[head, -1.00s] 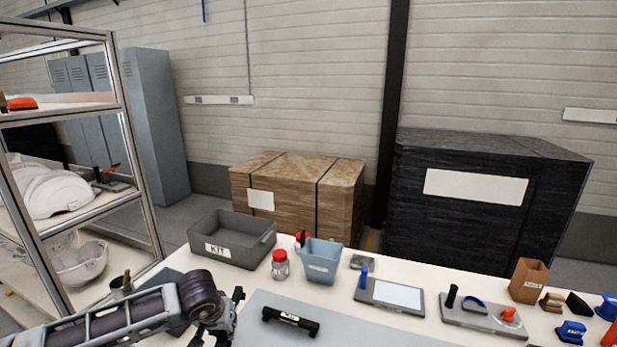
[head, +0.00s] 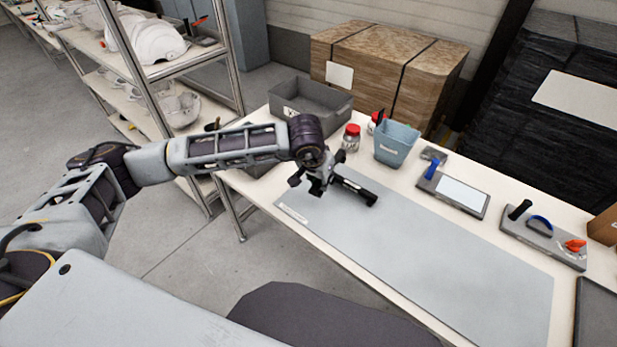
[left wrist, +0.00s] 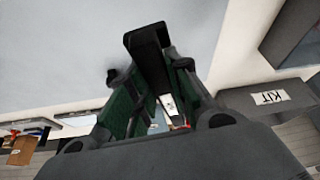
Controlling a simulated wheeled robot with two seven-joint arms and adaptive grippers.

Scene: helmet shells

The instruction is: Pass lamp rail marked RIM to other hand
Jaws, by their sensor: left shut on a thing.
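The lamp rail (head: 358,190) is a short black bar with a small pale label, too small to read; it is at the grey mat's far left part. My left gripper (head: 322,182) is shut on its left end. I cannot tell whether the rail touches the mat or is just above it. In the left wrist view the rail (left wrist: 147,50) sits between the green-padded fingers (left wrist: 155,85), its far part sticking out past them. My right gripper is not in view.
The grey mat (head: 430,245) is otherwise clear. Behind it stand a grey KIT bin (head: 325,110), a red-lidded jar (head: 350,138), a blue tub (head: 395,148) and a tablet-like board (head: 455,192). A tool board (head: 540,236) is at right. A shelf with white helmet shells (head: 145,40) stands at left.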

